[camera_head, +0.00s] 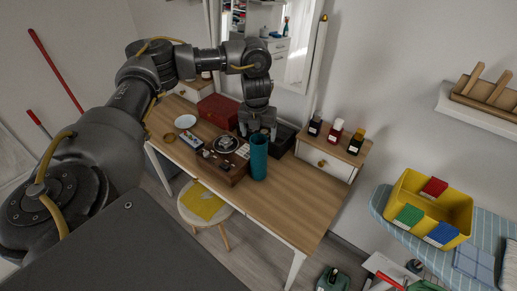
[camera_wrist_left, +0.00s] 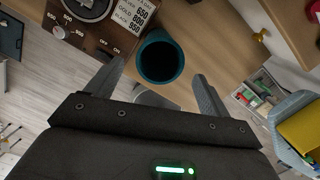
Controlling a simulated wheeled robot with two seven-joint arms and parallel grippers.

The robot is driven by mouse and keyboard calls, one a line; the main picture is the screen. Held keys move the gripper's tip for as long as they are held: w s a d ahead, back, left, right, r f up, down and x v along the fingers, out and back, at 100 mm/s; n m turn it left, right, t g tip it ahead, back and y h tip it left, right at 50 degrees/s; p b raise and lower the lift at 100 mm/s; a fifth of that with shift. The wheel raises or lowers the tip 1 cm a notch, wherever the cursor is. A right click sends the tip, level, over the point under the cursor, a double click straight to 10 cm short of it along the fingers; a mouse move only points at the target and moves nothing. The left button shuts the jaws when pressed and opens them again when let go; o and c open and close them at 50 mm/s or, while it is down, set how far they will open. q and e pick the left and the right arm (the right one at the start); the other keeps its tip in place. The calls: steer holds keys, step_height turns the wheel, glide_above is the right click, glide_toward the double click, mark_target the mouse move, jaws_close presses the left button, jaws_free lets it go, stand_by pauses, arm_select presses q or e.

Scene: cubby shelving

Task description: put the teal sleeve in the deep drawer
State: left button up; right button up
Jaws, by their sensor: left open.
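The teal sleeve (camera_head: 259,158) stands upright on the wooden desk (camera_head: 287,205), beside the brown control box (camera_head: 222,163). In the left wrist view I look into the dark opening of the teal sleeve (camera_wrist_left: 180,72). My left gripper (camera_head: 258,131) is open and empty, just above and behind the sleeve in the head view. In the left wrist view the fingers of my left gripper (camera_wrist_left: 159,70) appear on either side of it. A white drawer with a brass knob (camera_head: 325,165) is shut at the desk's right end. I cannot tell which drawer is the deep one. My right gripper is not in view.
A dark open box (camera_head: 284,139) and a red box (camera_head: 218,111) stand at the back of the desk. Several bottles (camera_head: 335,132) stand on the right drawer unit. A yellow bin (camera_head: 408,191) sits on the ironing board. The front right desktop is clear.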

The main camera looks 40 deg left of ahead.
mark_target(259, 140)
arm_select(q)
steer(key=f, duration=0.5)
steer(key=shift+w+a, duration=0.25)
steer(key=shift+w, duration=0.15)
steer(key=c, duration=1.4)
steer(key=shift+r, duration=0.15)
